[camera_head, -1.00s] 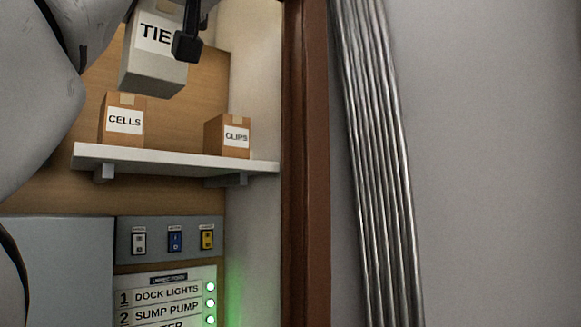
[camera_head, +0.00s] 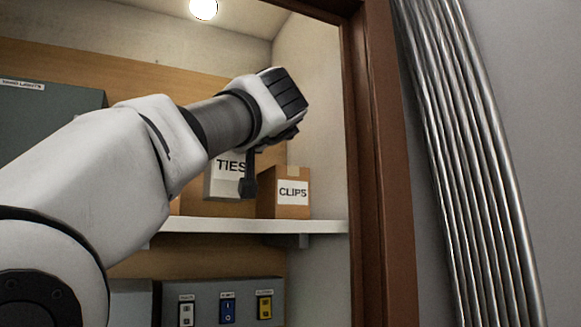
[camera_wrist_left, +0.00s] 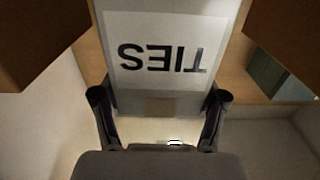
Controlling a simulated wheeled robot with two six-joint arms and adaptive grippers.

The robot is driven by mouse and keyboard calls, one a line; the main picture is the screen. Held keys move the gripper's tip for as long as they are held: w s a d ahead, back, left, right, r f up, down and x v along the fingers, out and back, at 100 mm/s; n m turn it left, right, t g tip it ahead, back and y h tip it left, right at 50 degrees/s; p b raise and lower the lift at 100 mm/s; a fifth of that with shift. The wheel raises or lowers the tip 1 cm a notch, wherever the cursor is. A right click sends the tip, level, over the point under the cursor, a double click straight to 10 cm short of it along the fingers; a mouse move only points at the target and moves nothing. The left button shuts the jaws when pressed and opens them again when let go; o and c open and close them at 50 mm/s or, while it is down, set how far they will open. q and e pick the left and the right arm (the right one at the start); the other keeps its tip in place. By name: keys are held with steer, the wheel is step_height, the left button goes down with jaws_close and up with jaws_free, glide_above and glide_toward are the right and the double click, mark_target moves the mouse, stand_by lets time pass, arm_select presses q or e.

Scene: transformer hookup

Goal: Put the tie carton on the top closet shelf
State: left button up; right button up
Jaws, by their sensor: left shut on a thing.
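The tie carton (camera_head: 225,178) is pale grey with a TIES label. In the head view it is at the shelf, left of the CLIPS box, partly hidden by my left arm. My left gripper (camera_head: 248,172) is shut on it. In the left wrist view the carton (camera_wrist_left: 160,95) sits between the two fingers of my left gripper (camera_wrist_left: 160,102), its label upside down. The shelf (camera_head: 250,225) is white. Whether the carton's base touches the shelf I cannot tell. My right gripper is not in view.
The brown CLIPS box (camera_head: 289,191) stands on the shelf close to the carton's right. Another brown box (camera_head: 174,207) is mostly hidden behind my arm. The brown door frame (camera_head: 380,180) bounds the closet on the right. Switches (camera_head: 227,309) are below the shelf.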

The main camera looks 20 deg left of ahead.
mark_target(222, 199)
arm_select(q)
steer(key=f, duration=0.1)
steer(key=f+b, duration=0.2)
steer(key=shift+s+a, duration=0.3)
steer(key=shift+s+f, duration=0.1)
steer(key=shift+s, duration=0.15)
steer(key=shift+w+d, duration=0.1)
steer(key=shift+w, duration=0.05)
steer(key=shift+w+f, duration=0.1)
steer(key=shift+w, duration=0.1)
steer(key=o, duration=1.3)
steer(key=shift+s, duration=0.2)
